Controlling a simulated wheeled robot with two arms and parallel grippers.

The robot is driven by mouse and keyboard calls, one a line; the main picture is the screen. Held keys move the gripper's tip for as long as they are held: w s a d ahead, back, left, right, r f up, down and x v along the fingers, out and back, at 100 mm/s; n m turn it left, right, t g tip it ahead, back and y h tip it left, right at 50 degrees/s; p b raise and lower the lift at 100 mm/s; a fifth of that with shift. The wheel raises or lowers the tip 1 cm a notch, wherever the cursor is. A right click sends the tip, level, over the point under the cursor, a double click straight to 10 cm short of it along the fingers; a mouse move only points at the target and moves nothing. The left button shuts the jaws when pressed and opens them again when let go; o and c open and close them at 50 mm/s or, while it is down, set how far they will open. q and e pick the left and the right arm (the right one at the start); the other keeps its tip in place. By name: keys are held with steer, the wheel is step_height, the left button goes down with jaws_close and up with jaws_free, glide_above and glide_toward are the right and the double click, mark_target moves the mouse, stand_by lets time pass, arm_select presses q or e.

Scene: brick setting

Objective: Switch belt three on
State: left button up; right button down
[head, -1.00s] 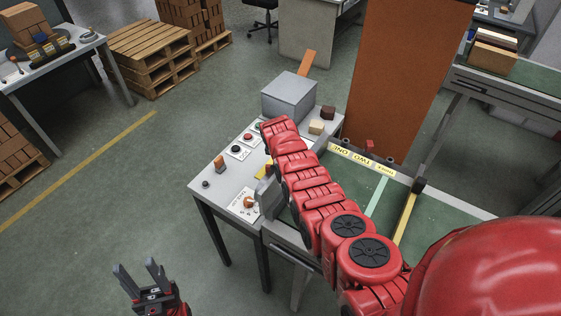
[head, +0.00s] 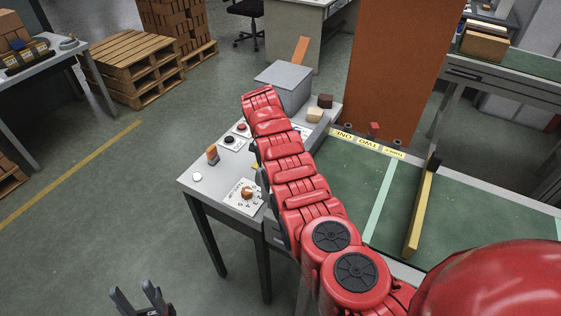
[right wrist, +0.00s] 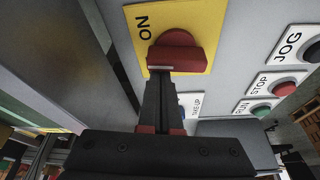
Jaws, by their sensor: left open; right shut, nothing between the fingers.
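In the right wrist view, a red switch knob (right wrist: 177,52) sits on a yellow plate (right wrist: 135,22) marked ON. My right gripper (right wrist: 160,78) is shut and empty, its tips at the knob's lower edge; I cannot tell if they touch. In the head view my right arm crosses the control table and hides this gripper and most of the yellow plate. A selector with an orange-brown knob (head: 247,193) and a round white lamp (head: 197,177) are on the table's near left part. My left gripper (head: 143,298) is open and empty at the bottom, away from the table.
A black button (head: 229,140) and a red button (head: 241,128) lie left of my right arm. A grey box (head: 283,85) stands behind. The green belt (head: 397,205) with a yellow bar (head: 420,213) lies right. Open floor is left of the table.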

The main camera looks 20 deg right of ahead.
steer(key=shift+s+f+m+b, duration=0.1)
steer(key=shift+m+b, duration=0.4)
steer(key=shift+b, duration=0.35)
steer(key=b, duration=0.3)
steer(key=shift+s+f, duration=0.1)
steer(key=shift+s, duration=0.05)
steer(key=shift+s+a+b, duration=0.15)
steer(key=shift+b, duration=0.45)
steer(key=shift+s+a+r+b, duration=0.15)
steer(key=shift+r+b, duration=0.1)
steer(key=shift+b, duration=0.25)
